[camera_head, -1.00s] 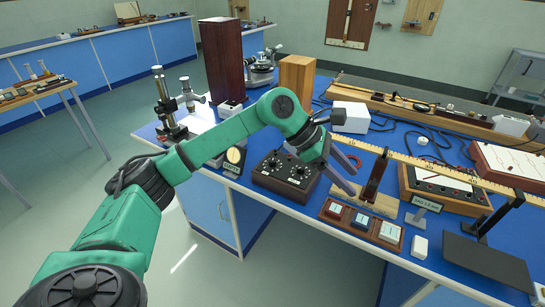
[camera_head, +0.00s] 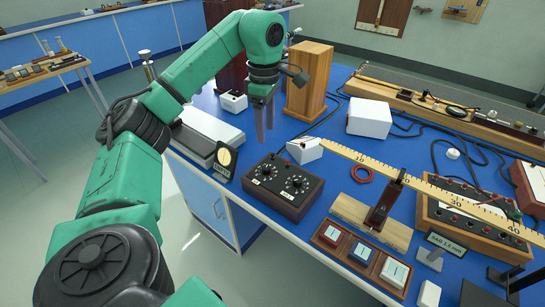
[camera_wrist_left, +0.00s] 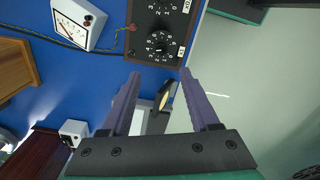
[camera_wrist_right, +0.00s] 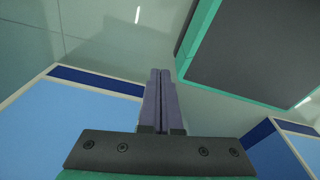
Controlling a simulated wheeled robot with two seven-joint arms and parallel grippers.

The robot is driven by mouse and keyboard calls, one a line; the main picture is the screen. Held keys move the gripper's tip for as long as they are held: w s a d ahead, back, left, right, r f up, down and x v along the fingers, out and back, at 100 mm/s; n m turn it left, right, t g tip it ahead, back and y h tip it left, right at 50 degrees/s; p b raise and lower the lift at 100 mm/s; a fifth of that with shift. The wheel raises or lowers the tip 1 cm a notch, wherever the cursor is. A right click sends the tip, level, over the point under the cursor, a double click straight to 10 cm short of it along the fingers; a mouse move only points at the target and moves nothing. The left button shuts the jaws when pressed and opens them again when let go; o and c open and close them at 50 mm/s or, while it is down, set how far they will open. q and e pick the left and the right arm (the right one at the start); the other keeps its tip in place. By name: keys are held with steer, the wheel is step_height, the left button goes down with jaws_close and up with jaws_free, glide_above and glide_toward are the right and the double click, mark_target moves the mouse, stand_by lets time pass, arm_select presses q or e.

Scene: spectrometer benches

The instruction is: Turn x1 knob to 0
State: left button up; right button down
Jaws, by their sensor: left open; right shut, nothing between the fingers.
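The black resistance box (camera_head: 283,190) with two round dial knobs stands at the bench's front edge. Its left knob (camera_head: 266,170) and right knob (camera_head: 296,184) each have a white number scale. In the left wrist view the box is at the top, with one knob (camera_wrist_left: 158,42) fully in sight. My left gripper (camera_head: 264,138) is open and empty, pointing down above the bench behind the box, apart from the knobs. My right gripper (camera_wrist_right: 160,73) is shut and empty, over the floor.
A wooden block (camera_head: 308,80) stands farther back. A long yellow ruler (camera_head: 400,178) and a three-button block (camera_head: 362,254) are to the right.

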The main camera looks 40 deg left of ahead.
arm_select(q)
steer(key=b, duration=0.2)
glide_above(266, 167)
steer(key=f, duration=0.5)
steer(key=shift+s, duration=0.35)
steer(key=f, duration=0.4)
steer(key=f+p, duration=0.1)
steer(key=f, duration=0.2)
steer(key=shift+w, duration=0.4)
steer(key=shift+s+f, duration=0.1)
steer(key=shift+f, duration=0.2)
jaws_close()
arm_select(e)
steer(key=shift+s+f, duration=1)
steer(key=shift+f, duration=0.2)
